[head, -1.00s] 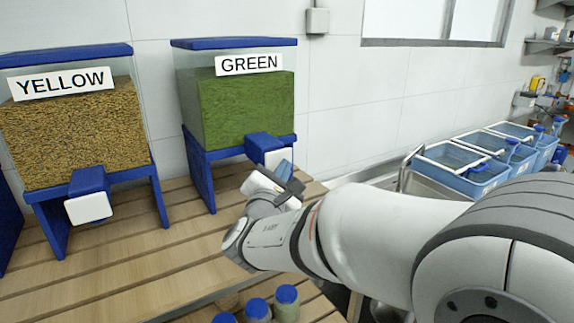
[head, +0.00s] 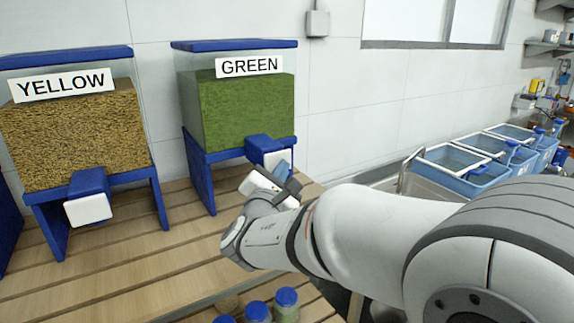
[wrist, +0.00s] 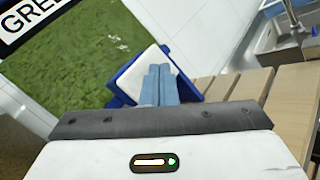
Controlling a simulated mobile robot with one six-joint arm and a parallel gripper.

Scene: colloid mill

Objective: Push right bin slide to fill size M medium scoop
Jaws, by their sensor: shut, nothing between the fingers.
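The right bin, labelled GREEN (head: 243,105), holds green material behind clear walls and has a blue lid and blue legs. Its blue spout with a white slide (head: 274,157) sits low at the front. In the wrist view the white slide (wrist: 143,73) lies directly beyond my fingertips. My gripper (head: 284,170) is shut and empty, its blue fingers (wrist: 160,80) together at the slide's face. They overlap the slide in view; whether they touch it I cannot tell. I see no scoop that I can make out; the area under the spout is partly hidden by my gripper.
A bin labelled YELLOW (head: 75,135) with its own white slide (head: 88,208) stands to the left. Several blue-capped jars (head: 286,300) stand at the front of the slatted wooden table (head: 150,255). Several blue baskets (head: 470,170) stand at the right.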

